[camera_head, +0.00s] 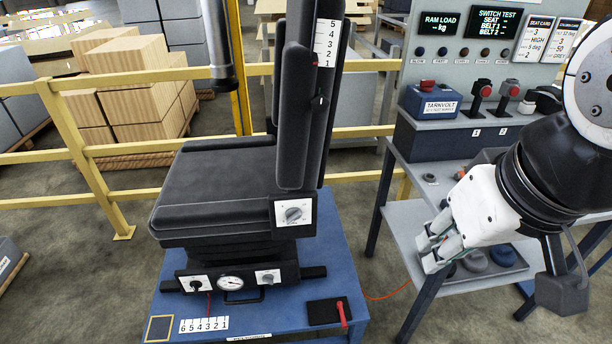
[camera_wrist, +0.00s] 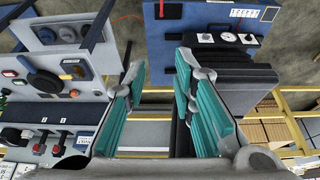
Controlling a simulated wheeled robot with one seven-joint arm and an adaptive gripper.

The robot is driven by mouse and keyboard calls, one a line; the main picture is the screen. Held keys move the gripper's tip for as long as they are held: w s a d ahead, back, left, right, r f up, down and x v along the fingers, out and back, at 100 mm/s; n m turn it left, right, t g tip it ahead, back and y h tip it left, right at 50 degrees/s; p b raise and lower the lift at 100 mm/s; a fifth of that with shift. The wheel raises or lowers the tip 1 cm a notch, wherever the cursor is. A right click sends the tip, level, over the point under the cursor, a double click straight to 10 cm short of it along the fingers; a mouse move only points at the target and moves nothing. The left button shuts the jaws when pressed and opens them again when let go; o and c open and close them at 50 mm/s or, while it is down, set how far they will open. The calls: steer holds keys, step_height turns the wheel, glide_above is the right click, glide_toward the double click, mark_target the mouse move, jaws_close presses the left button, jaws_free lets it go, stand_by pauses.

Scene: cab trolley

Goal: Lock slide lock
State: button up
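A red-handled lever (camera_head: 343,314) on a black plate sits at the front right corner of the blue platform (camera_head: 250,322). It is the likeliest slide lock, though no readable label says so. The lever also shows at the top edge of the wrist view (camera_wrist: 161,9). The black cab seat (camera_head: 215,190) stands on the platform, with a dial on its side and a gauge below. My gripper (camera_head: 432,246) is up and to the right of the lever, apart from it. In the wrist view its teal fingers (camera_wrist: 160,68) are spread with nothing between them.
A grey bench (camera_head: 385,178) with a tarnvolt box (camera_head: 431,103), red-topped switches and displays stands at the right. Its lower shelf (camera_head: 408,222) holds dark round items beside my gripper. A yellow railing (camera_head: 85,150) and wooden boxes are behind the seat. An orange cable crosses the floor.

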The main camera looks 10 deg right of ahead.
steer(key=shift+w+f, duration=0.2)
steer(key=shift+f, duration=0.05)
jaws_close()
steer(key=w+d+f+m+g+y+b, duration=0.2)
steer(key=w+f+m+b, duration=0.2)
steer(key=w+f+b, duration=0.55)
steer(key=w+d+f+m+g+y+b, duration=0.2)
steer(key=w+f+m+b, duration=0.25)
steer(key=w+f, duration=1)
steer(key=w+d+f+m+y+b, duration=0.15)
steer(key=f+b, duration=0.25)
steer(key=f, duration=0.7)
steer(key=d+f+m+y+b, duration=0.1)
steer(key=d+f+m+b, duration=0.2)
steer(key=f, duration=0.9)
steer(key=m+y+b, duration=0.1)
steer(key=m+b, duration=0.4)
steer(key=b, duration=0.1)
glide_toward(342, 316)
steer(key=d, duration=0.1)
steer(key=s+d, duration=0.1)
steer(key=d, duration=0.3)
steer(key=shift+s+r, duration=0.2)
steer(key=shift+s, duration=0.2)
steer(key=b+x, duration=0.4)
steer(key=x, duration=0.6)
steer(key=shift+s+a+r, duration=0.1)
steer(key=shift+s, duration=0.1)
